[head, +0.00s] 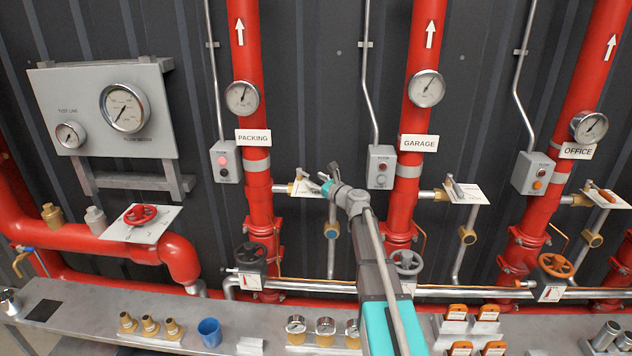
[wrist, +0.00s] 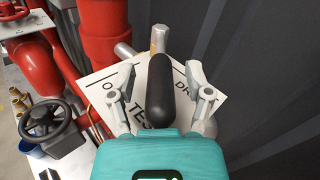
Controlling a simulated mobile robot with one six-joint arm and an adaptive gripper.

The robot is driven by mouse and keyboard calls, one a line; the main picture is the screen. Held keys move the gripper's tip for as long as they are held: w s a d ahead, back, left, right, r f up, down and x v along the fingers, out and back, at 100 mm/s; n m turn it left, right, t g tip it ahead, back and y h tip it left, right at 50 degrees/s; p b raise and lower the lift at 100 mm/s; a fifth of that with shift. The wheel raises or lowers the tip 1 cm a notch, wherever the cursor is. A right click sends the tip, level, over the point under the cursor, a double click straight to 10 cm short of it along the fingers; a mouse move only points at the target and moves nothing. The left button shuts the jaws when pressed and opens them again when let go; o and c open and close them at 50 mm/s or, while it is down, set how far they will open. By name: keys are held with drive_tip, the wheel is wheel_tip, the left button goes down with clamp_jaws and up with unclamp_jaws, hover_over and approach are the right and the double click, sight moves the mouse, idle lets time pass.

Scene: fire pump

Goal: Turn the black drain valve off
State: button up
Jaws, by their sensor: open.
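The black lever handle (wrist: 160,85) of the drain valve lies in the middle of the wrist view, over a white label plate (wrist: 101,88). Parts of the lettering "O", "TE" and "DR" show; the handle and my gripper hide the rest. My gripper (wrist: 160,90) is open, with one finger on each side of the handle and visible gaps. In the head view my gripper (head: 318,181) is at the plate (head: 301,189) beside the PACKING pipe (head: 259,195); the black handle is hard to make out there.
A black handwheel (head: 250,255) is on the lower left pipe, and a grey handwheel (head: 407,262) is below the GARAGE pipe (head: 398,205). A vertical drain pipe (head: 331,250) drops beside my arm. The bench below holds a blue cup (head: 209,332) and several gauges.

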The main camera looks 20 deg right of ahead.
clamp_jaws()
drive_tip(key=shift+d, duration=0.15)
idle(0.4)
drive_tip(key=shift+s+a+h, duration=0.1)
drive_tip(key=shift+a+h, duration=0.1)
drive_tip(key=shift+h, duration=0.1)
